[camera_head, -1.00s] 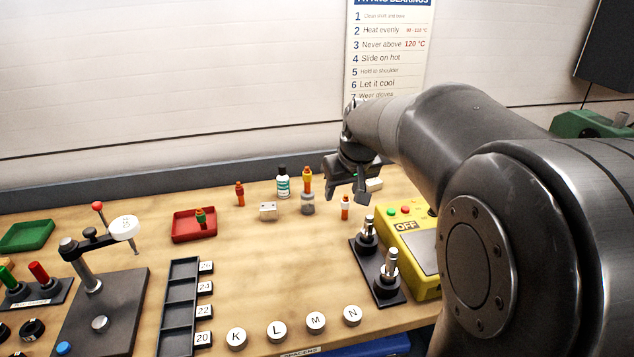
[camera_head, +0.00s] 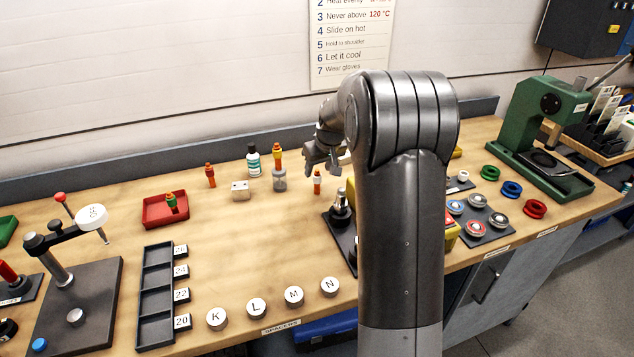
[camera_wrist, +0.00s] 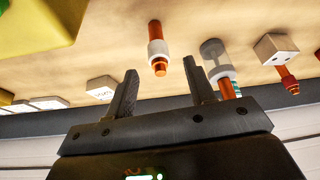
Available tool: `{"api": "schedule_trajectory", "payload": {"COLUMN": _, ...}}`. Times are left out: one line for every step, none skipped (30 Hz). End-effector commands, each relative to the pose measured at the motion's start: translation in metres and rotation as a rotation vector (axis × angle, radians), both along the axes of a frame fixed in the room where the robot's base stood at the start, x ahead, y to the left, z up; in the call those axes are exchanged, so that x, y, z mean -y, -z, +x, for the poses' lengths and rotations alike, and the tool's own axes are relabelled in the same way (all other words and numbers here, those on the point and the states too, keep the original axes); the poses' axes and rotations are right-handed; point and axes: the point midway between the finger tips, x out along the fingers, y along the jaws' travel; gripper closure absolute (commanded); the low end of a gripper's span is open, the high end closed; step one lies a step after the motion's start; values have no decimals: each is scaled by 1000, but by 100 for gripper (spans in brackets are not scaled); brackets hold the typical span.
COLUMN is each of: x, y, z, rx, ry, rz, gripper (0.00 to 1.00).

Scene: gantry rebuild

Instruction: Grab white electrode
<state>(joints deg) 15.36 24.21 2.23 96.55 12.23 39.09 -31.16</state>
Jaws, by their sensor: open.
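The white electrode (camera_head: 317,182) is a small orange stick with a white band, standing upright on the wooden bench. It also shows in the wrist view (camera_wrist: 156,46), just beyond the fingertips and between their lines. My gripper (camera_head: 322,167) is open and empty, close above and slightly right of the electrode in the head view. Its two spread fingers show in the wrist view (camera_wrist: 160,72). No contact with the electrode is visible.
A grey holder (camera_head: 279,184) with a yellow-banded electrode (camera_head: 277,154) stands left of my gripper. Nearby are a white-labelled bottle (camera_head: 253,161), a pale block (camera_head: 240,190), a red-orange electrode (camera_head: 210,175) and a red tray (camera_head: 151,216) with a green-banded one. Open bench lies in front.

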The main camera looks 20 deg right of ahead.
Motion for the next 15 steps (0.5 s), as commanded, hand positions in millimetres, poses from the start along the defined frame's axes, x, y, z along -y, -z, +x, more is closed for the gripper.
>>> {"api": "schedule_trajectory", "payload": {"x": 0, "y": 4, "z": 2, "rx": -1, "ry": 0, "rz": 1, "gripper": 51}}
{"api": "schedule_trajectory", "payload": {"x": -1, "y": 6, "z": 2, "rx": -1, "ry": 0, "rz": 1, "gripper": 51}}
{"api": "schedule_trajectory", "payload": {"x": -1, "y": 9, "z": 3, "rx": -1, "ry": 0, "rz": 1, "gripper": 51}}
{"api": "schedule_trajectory", "payload": {"x": -1, "y": 11, "z": 3, "rx": -1, "ry": 0, "rz": 1, "gripper": 51}}
{"api": "schedule_trajectory", "payload": {"x": -1, "y": 13, "z": 4, "rx": -1, "ry": 0, "rz": 0, "gripper": 51}}
{"api": "schedule_trajectory", "payload": {"x": -1, "y": 17, "z": 5, "rx": -1, "ry": 0, "rz": 0, "gripper": 51}}
{"api": "schedule_trajectory", "payload": {"x": -1, "y": 20, "z": 5, "rx": -1, "ry": 0, "rz": 1, "gripper": 51}}
{"api": "schedule_trajectory", "payload": {"x": -1, "y": 25, "z": 6, "rx": -2, "ry": 1, "rz": 1, "gripper": 51}}
{"api": "schedule_trajectory", "payload": {"x": -2, "y": 31, "z": 8, "rx": -3, "ry": 1, "rz": 1, "gripper": 51}}
{"api": "schedule_trajectory", "payload": {"x": -2, "y": 36, "z": 9, "rx": -2, "ry": 1, "rz": 1, "gripper": 51}}
{"api": "schedule_trajectory", "payload": {"x": -2, "y": 40, "z": 10, "rx": -2, "ry": 1, "rz": 1, "gripper": 51}}
{"api": "schedule_trajectory", "payload": {"x": -3, "y": 46, "z": 13, "rx": -2, "ry": 1, "rz": 1, "gripper": 51}}
{"api": "schedule_trajectory", "payload": {"x": -3, "y": 50, "z": 15, "rx": -2, "ry": 1, "rz": 1, "gripper": 51}}
{"api": "schedule_trajectory", "payload": {"x": -3, "y": 52, "z": 16, "rx": -1, "ry": 1, "rz": 1, "gripper": 51}}
{"api": "schedule_trajectory", "payload": {"x": -3, "y": 54, "z": 17, "rx": 0, "ry": 1, "rz": 0, "gripper": 51}}
